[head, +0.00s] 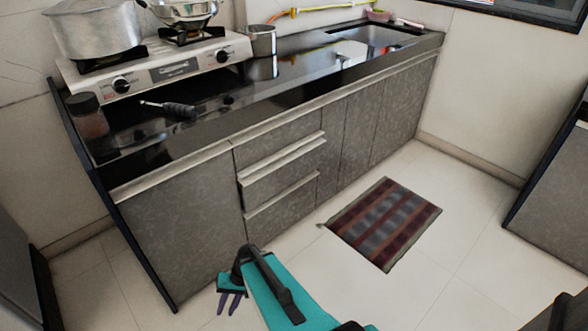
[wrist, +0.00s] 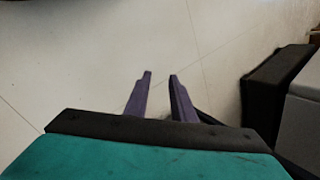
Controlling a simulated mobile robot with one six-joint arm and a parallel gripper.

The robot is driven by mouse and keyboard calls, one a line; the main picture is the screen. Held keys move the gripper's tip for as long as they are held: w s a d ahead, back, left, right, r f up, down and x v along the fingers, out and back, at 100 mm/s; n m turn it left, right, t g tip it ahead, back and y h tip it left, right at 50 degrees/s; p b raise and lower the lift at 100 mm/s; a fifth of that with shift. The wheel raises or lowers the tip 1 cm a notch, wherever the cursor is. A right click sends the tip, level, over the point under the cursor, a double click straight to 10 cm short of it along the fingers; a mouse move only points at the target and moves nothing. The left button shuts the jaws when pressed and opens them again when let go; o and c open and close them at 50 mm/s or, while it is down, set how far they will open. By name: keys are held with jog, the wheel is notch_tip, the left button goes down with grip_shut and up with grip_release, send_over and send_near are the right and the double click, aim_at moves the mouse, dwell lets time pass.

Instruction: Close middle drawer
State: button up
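The grey kitchen cabinet has a stack of three drawers left of its middle in the head view. The middle drawer (head: 284,178) has a pale strip along its top edge and appears to stand out slightly from the front. The top drawer (head: 277,141) is above it and the bottom drawer (head: 283,216) below; both look flush. My gripper (head: 231,304) is low over the floor in front of the cabinet, apart from the drawers. In the wrist view my gripper (wrist: 160,77) has its two purple fingers apart with nothing between them.
A striped mat (head: 386,222) lies on the tiled floor right of my arm. The counter carries a gas stove (head: 160,63), a pot (head: 95,30), a steel cup (head: 261,41) and a jar (head: 87,118). Floor between my gripper and the drawers is clear.

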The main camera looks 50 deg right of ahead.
aim_at(294, 163)
jog(key=w+d+r+m+t+b, duration=0.2)
jog(key=w+d+r+t+b, duration=0.15)
jog(key=d, duration=0.45)
jog(key=w+d+r+m+t+b, duration=0.2)
jog(key=w+d+r+m+t, duration=0.15)
jog(key=d, duration=0.55)
jog(key=w+d+r+m+t+b, duration=0.1)
jog(key=w+d+r+t+b, duration=0.15)
jog(key=w+d, duration=0.4)
jog(key=s+d+r+m+t+h+b, duration=0.1)
jog(key=s+d+r+t+h+b, duration=0.1)
jog(key=d+r, duration=0.3)
jog(key=s+d+r+m+t+h+b, duration=0.1)
jog(key=s+d+r, duration=0.4)
jog(key=d, duration=0.8)
jog(key=s+d+r+m+t+h+b, duration=0.2)
jog(key=s+d+r+m+t+h, duration=0.1)
jog(key=d+r, duration=0.3)
jog(key=d+t+h, duration=0.1)
jog(key=d, duration=0.1)
jog(key=shift+s+d+b, duration=0.3)
jog(key=shift+s+d, duration=0.1)
jog(key=shift+w+f+m+t, duration=0.1)
jog(key=shift+m+t, duration=0.15)
